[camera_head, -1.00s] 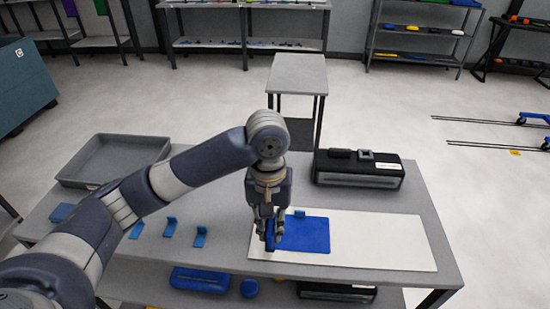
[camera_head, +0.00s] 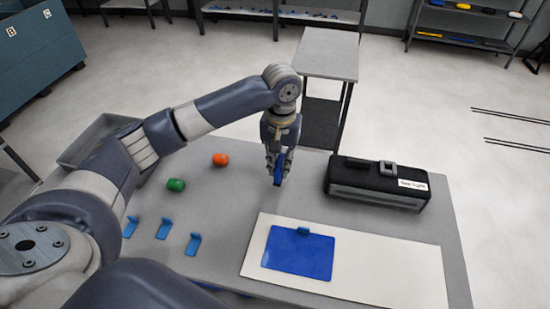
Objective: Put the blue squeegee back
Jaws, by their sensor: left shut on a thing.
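My left gripper (camera_head: 278,172) is shut on the blue squeegee (camera_head: 279,177). Only a narrow blue part of it shows between and below the fingers. The gripper is over the grey table (camera_head: 215,225), behind the white board and left of the black case. Several small blue angled pieces, such as this holder-like one (camera_head: 193,244), stand in a row at the table's left front. I cannot tell from the picture which of them belongs to the squeegee. My right gripper is not in view.
A blue sheet (camera_head: 298,258) with a small blue tab (camera_head: 303,231) at its back edge lies on the white board (camera_head: 395,275). A black case (camera_head: 377,186) stands at the back right. Green (camera_head: 176,185) and orange (camera_head: 220,159) pieces lie left; a grey tray (camera_head: 90,145) is partly hidden.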

